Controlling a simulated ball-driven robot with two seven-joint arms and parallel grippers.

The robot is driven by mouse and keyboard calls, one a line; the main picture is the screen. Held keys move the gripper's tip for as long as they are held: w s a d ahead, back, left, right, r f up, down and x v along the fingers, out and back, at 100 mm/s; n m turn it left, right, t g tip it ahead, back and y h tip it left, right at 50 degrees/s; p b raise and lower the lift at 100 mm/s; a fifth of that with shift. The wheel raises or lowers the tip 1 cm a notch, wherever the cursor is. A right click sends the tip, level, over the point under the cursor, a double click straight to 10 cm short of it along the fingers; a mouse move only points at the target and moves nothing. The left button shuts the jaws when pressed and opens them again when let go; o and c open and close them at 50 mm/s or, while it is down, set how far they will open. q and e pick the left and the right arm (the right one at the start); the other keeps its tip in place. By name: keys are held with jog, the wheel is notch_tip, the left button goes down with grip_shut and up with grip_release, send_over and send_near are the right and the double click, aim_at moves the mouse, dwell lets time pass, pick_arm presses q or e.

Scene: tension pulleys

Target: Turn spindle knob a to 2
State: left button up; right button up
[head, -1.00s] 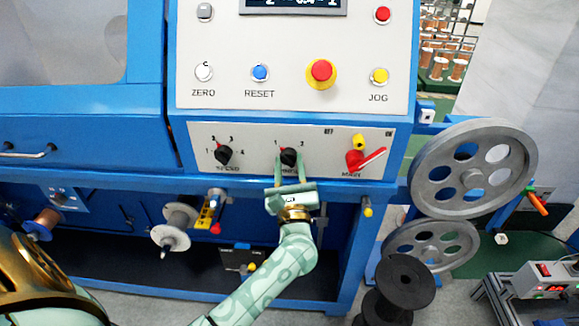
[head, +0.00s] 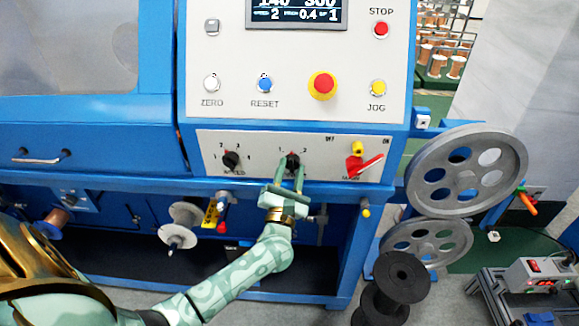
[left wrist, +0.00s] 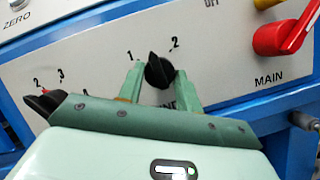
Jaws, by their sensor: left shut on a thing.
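The spindle knob (head: 292,161) is a black knob on the lower white panel, between the marks 1 and 2. It also shows in the left wrist view (left wrist: 158,72), its narrow end pointing up and slightly left, between the two marks. My left gripper (head: 290,174) reaches up from below, its two green fingers on either side of the knob and shut on it. The fingers also show in the left wrist view (left wrist: 160,85). They cover part of the label under the knob. My right gripper is not in view.
The black speed knob (head: 231,160) is left of the spindle knob, and the red main switch (head: 362,164) is right of it. Above are buttons, a red emergency stop (head: 322,85) and a display (head: 296,13) reading 2, 0.4 and 1. Large grey pulleys (head: 466,169) stand at right.

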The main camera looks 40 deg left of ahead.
pick_arm(q)
jog(key=m+h+p, duration=0.1)
jog(key=m+p, duration=0.1)
jog(key=m, duration=0.1)
jog(key=m+h+p, duration=0.2)
jog(key=m+p, duration=0.1)
jog(key=m, duration=0.1)
jog(key=m+h+p, duration=0.2)
jog(key=m, duration=0.1)
jog(key=shift+s+a+r+g+p, duration=0.2)
jog(key=shift+a+r+g+p, duration=0.1)
jog(key=shift+r+p, duration=0.1)
jog(key=shift+f+m+g+h+p, duration=0.15)
jog(key=shift+m+g+h+p, duration=0.2)
jog(key=shift+m+p, duration=0.9)
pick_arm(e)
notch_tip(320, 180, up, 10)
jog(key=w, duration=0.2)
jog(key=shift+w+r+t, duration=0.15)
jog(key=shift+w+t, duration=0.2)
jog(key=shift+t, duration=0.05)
pick_arm(q)
jog(key=shift+m, duration=0.25)
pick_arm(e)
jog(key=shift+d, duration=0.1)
pick_arm(q)
jog(key=o, duration=1)
